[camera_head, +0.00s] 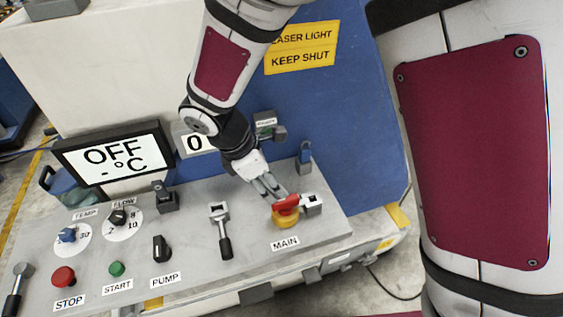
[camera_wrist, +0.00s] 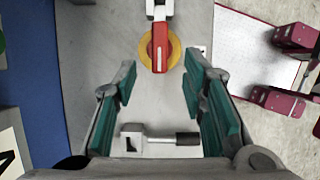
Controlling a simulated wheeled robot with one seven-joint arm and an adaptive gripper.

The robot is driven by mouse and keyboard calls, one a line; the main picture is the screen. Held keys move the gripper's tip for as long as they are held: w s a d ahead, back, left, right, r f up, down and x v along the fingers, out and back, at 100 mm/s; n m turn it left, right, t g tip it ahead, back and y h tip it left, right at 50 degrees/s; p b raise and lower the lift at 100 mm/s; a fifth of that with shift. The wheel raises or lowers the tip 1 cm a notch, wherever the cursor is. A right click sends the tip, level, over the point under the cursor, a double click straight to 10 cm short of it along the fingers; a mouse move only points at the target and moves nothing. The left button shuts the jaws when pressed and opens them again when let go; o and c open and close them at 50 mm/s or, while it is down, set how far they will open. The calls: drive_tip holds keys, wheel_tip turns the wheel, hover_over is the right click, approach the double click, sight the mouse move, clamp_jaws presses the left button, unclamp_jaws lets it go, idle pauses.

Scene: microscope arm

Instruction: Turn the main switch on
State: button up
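The main switch (camera_head: 286,213) is a red handle on a yellow round base, above the MAIN label (camera_head: 285,244) at the right end of the grey panel. In the wrist view the red handle (camera_wrist: 160,54) points up and down the picture, with a white line on it. My gripper (camera_head: 269,187) is just above and beside the switch in the head view. In the wrist view my gripper (camera_wrist: 160,76) has its green-padded fingers spread apart, with nothing between them. The handle lies just ahead of the fingertips, roughly centred. I cannot tell any contact.
A grey-white latch (camera_head: 312,204) sits right beside the switch. A lever with a dark grip (camera_head: 222,232) stands to the left and also shows below the fingers in the wrist view (camera_wrist: 160,139). The display (camera_head: 113,158) reads OFF. A blue panel (camera_head: 345,140) rises behind.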

sight(284, 199)
drive_tip(key=x, duration=0.7)
drive_tip(key=shift+w+d+f+p, duration=0.1)
drive_tip(key=shift+d+f+p, duration=0.05)
drive_tip(key=shift+f+p, duration=0.25)
clamp_jaws()
